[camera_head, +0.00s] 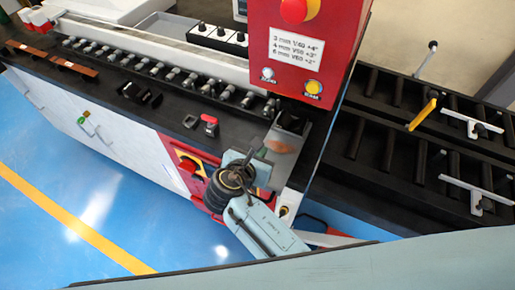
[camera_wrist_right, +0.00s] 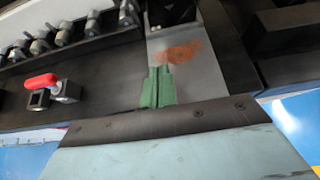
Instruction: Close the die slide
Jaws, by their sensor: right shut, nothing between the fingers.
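A grey metal slide plate (camera_head: 268,172) with a copper-brown patch lies at the right end of the black bench, below the red control box; I take it for the die slide. It also shows in the right wrist view (camera_wrist_right: 208,72), running back toward a dark recess. How far open it stands, I cannot tell. My right gripper (camera_head: 259,150) is over this plate, its fingertips near the brown patch. In the right wrist view its green fingers (camera_wrist_right: 158,86) are together and empty; whether they touch the plate is unclear. My left gripper is not in view.
A red control box (camera_head: 300,45) with buttons overhangs the plate's far end. A small red-handled clamp (camera_head: 209,123) stands left of my gripper. A row of metal dies (camera_head: 165,72) lines the bench behind. Black roller tables (camera_head: 385,170) extend at right.

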